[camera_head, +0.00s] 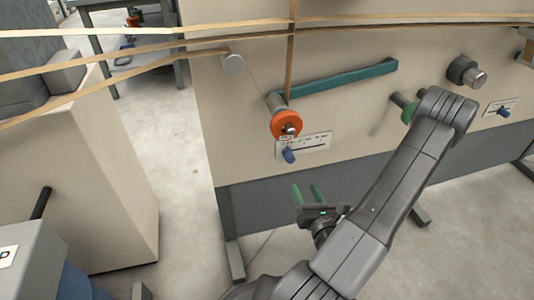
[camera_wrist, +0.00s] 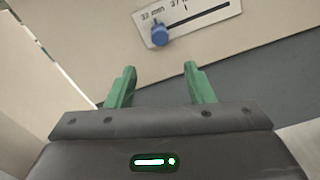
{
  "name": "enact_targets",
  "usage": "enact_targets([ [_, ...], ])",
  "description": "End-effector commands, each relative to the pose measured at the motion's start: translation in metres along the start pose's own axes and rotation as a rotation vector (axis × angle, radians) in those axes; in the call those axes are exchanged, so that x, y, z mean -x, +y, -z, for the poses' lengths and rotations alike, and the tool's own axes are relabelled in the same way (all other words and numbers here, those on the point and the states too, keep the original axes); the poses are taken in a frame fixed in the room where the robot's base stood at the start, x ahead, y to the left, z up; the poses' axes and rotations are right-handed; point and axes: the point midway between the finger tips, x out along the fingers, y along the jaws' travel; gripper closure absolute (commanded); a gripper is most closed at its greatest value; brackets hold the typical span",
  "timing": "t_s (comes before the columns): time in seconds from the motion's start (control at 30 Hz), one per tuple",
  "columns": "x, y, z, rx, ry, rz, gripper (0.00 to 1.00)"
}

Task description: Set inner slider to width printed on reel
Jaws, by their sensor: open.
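A blue slider knob (camera_head: 289,156) sits at the left end of a slot on a white scale plate (camera_head: 316,143), below an orange reel (camera_head: 286,124). In the wrist view the same blue knob (camera_wrist: 160,36) is near the "32 mm" mark of the scale plate (camera_wrist: 213,14); a second mark starting "37" is partly cut off. A second blue knob (camera_head: 503,112) is on another plate at the far right. The width print on the reel is too small to read. My gripper (camera_head: 307,193) has two green fingers (camera_wrist: 161,72), open and empty, below and apart from the nearer knob.
A dark-capped roller (camera_head: 466,73) and a green-ringed spindle (camera_head: 406,106) project at the right. A beige cabinet (camera_head: 90,170) stands left. Open floor lies between cabinet and panel.

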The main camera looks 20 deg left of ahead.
Motion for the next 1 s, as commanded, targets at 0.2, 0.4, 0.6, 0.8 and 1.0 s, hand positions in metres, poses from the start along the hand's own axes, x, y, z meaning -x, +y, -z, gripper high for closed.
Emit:
enact_targets([
  [0.2,-0.012,0.001,-0.002,0.002,0.002,-0.003,0.52],
  [0.4,-0.037,0.002,-0.003,0.003,0.001,-0.005,0.52],
  [0.6,-0.067,0.002,-0.004,0.003,0.0,-0.005,0.52],
  [0.8,-0.1,0.002,-0.003,0.003,0.0,-0.005,0.52],
  [1.0,-0.127,0.001,-0.002,0.001,-0.001,-0.003,0.52],
])
